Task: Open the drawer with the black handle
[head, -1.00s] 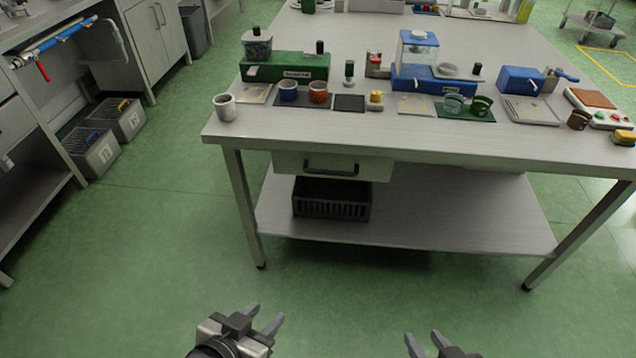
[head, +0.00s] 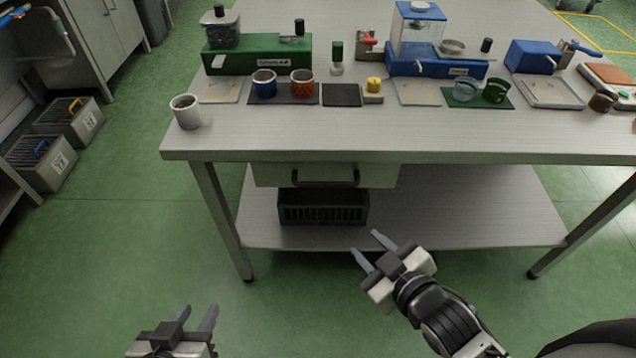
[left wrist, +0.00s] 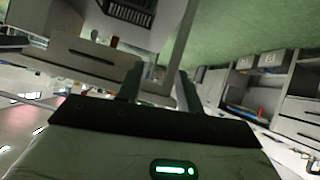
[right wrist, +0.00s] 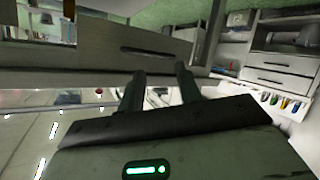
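My left gripper (head: 198,314) is open and empty, low at the left in front of the table, further from the drawer.
The steel table (head: 420,148) has a lower shelf (head: 450,205) bearing a black crate (head: 322,208) below the drawer. A white cup (head: 186,112) stands near the table's left front corner. Grinders and small cups stand further back. Grey bins (head: 42,160) stand on the floor at left.

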